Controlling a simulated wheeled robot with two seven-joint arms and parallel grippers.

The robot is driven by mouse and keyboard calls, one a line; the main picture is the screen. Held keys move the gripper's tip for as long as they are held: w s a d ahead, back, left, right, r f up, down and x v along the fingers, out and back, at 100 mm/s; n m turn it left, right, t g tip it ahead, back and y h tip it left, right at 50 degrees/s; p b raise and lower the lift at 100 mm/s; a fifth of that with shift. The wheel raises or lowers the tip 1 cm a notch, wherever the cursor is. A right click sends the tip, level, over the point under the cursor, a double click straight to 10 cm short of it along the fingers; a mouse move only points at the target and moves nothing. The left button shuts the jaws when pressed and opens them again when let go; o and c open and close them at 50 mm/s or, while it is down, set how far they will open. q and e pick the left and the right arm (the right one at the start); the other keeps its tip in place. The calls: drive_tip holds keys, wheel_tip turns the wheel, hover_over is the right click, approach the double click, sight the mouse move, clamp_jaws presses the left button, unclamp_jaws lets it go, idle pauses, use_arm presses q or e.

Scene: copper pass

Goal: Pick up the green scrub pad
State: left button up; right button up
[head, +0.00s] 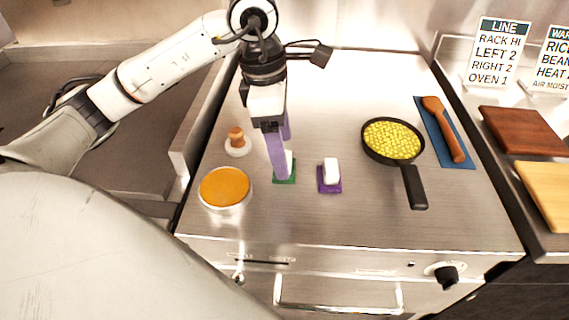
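The green scrub pad (288,181) lies flat on the steel counter, with a white block-shaped grip (290,160) on top. It is partly hidden behind a finger of my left gripper (281,158). That gripper points down from above over the pad, with one lilac finger on the near side of the grip and the other farther back. The fingers look apart; contact with the grip cannot be made out. A similar purple pad (329,187) with a white grip (332,170) lies just right of it. My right gripper is not in view.
An orange-filled round tin (225,187) and a small white dish with a brown knob (237,145) stand left. A black pan of yellow food (392,140) and a blue mat (433,122) with a wooden spoon (446,130) lie right. Boards and signs stand beyond.

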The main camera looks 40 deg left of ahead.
use_arm(q)
drive_tip(key=shift+d+f, duration=0.15)
drive_tip(key=shift+f, duration=0.8)
drive_tip(key=shift+d+f, duration=0.1)
drive_tip(key=shift+f, duration=0.8)
drive_tip(key=c, duration=1.1)
drive_tip(key=shift+c, duration=0.2)
wheel_tip(320, 180, up, 10)
drive_tip(key=shift+r, duration=0.1)
